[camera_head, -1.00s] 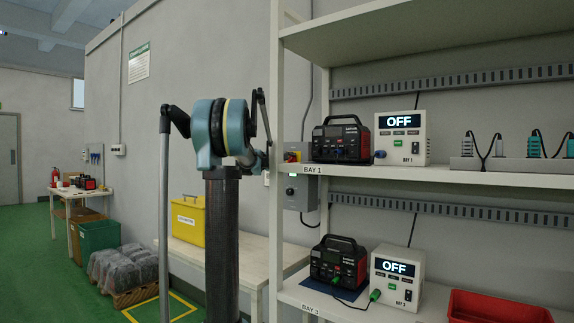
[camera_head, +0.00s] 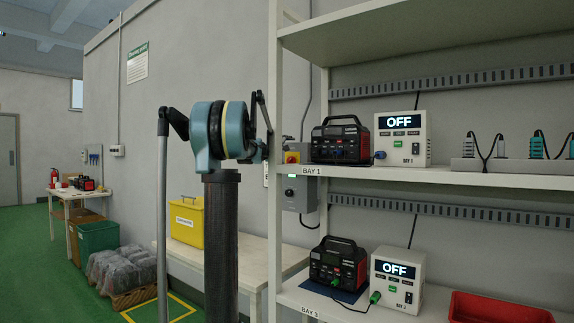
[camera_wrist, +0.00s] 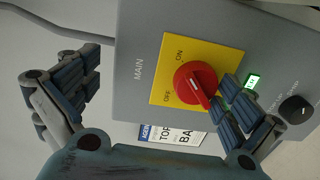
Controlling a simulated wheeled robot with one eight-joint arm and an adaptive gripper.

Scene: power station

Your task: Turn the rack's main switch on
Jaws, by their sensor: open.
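The main switch is a red rotary knob (camera_wrist: 195,82) on a yellow plate (camera_wrist: 160,78) marked ON and OFF, fixed to a grey box labelled MAIN (camera_wrist: 130,90). A white line on the knob points to the lower right in the wrist view, away from the ON mark. My gripper (camera_wrist: 158,72) is open, with one finger left of the plate and the other close to the knob's lower right end. I cannot tell whether that finger touches the knob. In the head view the red knob (camera_head: 291,158) shows beside the rack post; my fingers are hidden there.
A lit green indicator (camera_wrist: 252,81) and a black dial (camera_wrist: 295,109) lie right of the knob. The rack post (camera_head: 276,120) and shelf edge (camera_head: 400,174) stand close by. Two bay units (camera_head: 402,138) (camera_head: 397,278) show OFF. A bench (camera_head: 238,255) holds a yellow box (camera_head: 187,220).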

